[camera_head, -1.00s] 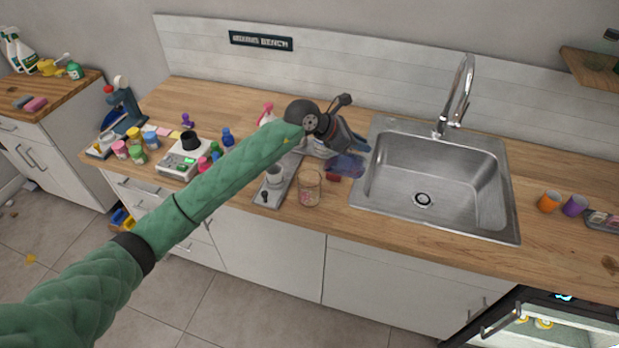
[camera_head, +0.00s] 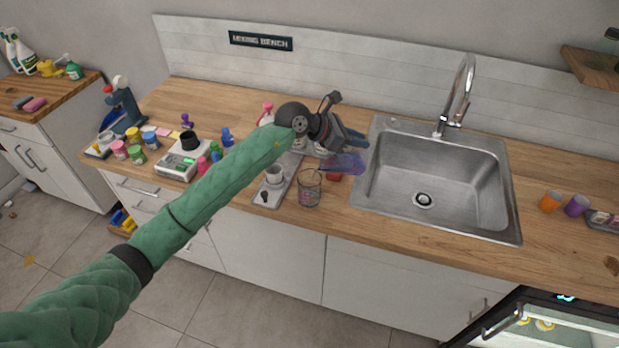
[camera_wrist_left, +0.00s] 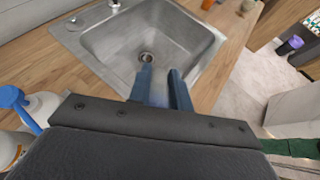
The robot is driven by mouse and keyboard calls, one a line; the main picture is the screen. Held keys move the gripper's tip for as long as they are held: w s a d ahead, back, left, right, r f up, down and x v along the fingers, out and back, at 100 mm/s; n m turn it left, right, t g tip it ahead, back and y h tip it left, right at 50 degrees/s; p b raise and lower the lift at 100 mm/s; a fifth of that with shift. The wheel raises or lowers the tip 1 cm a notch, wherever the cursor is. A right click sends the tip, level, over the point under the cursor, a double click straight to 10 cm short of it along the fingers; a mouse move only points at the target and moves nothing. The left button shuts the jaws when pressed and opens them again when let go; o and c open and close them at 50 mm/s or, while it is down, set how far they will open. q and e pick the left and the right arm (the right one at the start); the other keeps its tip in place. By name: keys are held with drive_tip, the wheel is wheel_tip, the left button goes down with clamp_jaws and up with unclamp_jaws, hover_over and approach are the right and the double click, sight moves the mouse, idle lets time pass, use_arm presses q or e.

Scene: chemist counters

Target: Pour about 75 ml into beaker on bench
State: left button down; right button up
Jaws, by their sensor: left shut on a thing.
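A clear glass beaker (camera_head: 309,190) stands upright on the wooden bench, left of the sink, with something pinkish low inside it. My left gripper (camera_head: 352,138) is behind and right of the beaker, shut on a translucent blue-purple vessel (camera_head: 345,164). The vessel is tilted well over, with its left end close to the beaker's rim. I cannot tell whether liquid is running out. In the left wrist view the two blue fingers (camera_wrist_left: 160,88) point toward the sink; little of the vessel shows between them. My right gripper is not in view.
A grey tray (camera_head: 265,200) with a white cup (camera_head: 274,174) lies left of the beaker. A small red thing (camera_head: 334,178) lies under the vessel. The sink (camera_head: 436,232) is on the right. A scale (camera_head: 176,170) and coloured jars stand at left.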

use_arm(q)
drive_tip(key=shift+a+r, duration=0.15)
drive_tip(key=shift+r, duration=0.05)
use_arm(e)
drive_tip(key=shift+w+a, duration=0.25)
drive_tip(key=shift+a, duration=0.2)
use_arm(q)
drive_tip(key=shift+h, duration=0.3)
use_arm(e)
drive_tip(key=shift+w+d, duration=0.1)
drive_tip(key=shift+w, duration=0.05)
